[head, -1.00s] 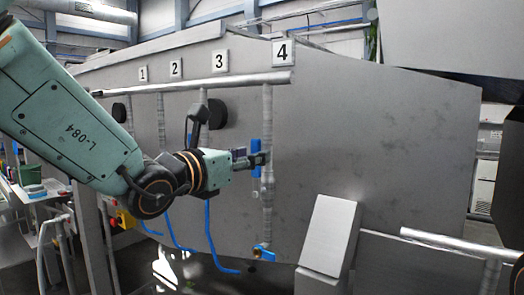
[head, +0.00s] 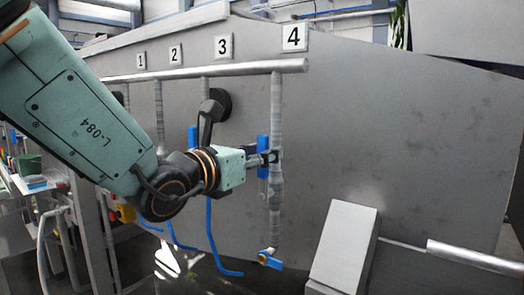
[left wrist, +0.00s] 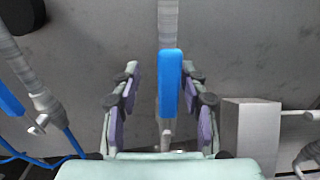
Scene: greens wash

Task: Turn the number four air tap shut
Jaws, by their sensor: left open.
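The number four air tap's blue lever (head: 263,143) stands upright, in line with the grey vertical pipe (head: 276,115) below the "4" plate (head: 294,37). My left gripper (head: 267,157) is at the lever's height, partly covering it. In the left wrist view, the blue lever (left wrist: 171,84) shows between the spread fingers of my left gripper (left wrist: 162,88), nearer the right finger. My right gripper is out of view.
A grey slanted box (head: 343,245) stands to the right. A black round part (head: 222,104) and blue hoses (head: 211,235) are left of the gripper. The steel panel (head: 400,130) to the right is bare.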

